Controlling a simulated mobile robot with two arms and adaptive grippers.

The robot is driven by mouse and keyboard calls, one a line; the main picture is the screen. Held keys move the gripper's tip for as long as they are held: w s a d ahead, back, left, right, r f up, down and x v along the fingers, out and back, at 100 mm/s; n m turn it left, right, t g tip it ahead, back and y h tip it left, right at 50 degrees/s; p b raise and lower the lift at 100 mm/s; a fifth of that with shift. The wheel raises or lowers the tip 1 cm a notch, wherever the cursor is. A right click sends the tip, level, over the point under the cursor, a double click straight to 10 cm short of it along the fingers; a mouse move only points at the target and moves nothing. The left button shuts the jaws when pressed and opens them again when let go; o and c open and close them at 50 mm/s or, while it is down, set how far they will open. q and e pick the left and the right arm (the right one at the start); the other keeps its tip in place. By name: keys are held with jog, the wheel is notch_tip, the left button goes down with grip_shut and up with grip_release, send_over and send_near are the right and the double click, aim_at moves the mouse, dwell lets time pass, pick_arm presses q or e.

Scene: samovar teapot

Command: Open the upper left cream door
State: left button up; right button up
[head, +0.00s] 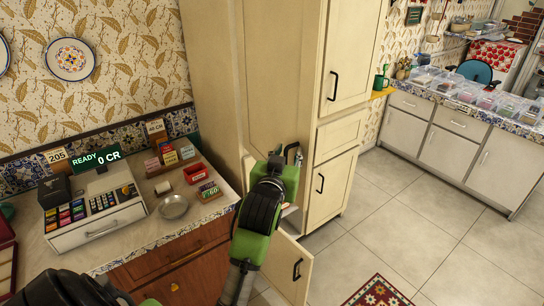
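A tall cream cabinet stands in the middle of the head view. Its upper left cream door (282,65) is the broad panel left of the upper right door (352,55). I cannot tell for sure how far it stands open. My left gripper (292,154) is at the lower part of this panel, with its fingers by a small metal-looking part there. The green wrist and black arm hide much of that spot, so the door's handle and the finger gap are not clear. My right gripper is not in view.
A lower left cream door (288,268) with a black handle sticks out beside my arm. The lower right door (331,188) is shut. A counter with a cash register (95,207) and a metal dish (173,207) lies at left.

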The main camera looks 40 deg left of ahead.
pick_arm(q)
jog(key=shift+s+a+r+p, duration=0.2)
jog(key=shift+s+a, duration=0.1)
jog(key=shift+s, duration=0.55)
jog(key=shift+s+a+r+p, duration=0.15)
jog(key=shift+s+a, duration=0.1)
jog(key=shift+s, duration=0.6)
jog(key=shift+s+a+r+p, duration=0.1)
jog(key=shift+s+a+p, duration=0.15)
jog(key=shift+s, duration=0.6)
jog(key=shift+f, duration=0.1)
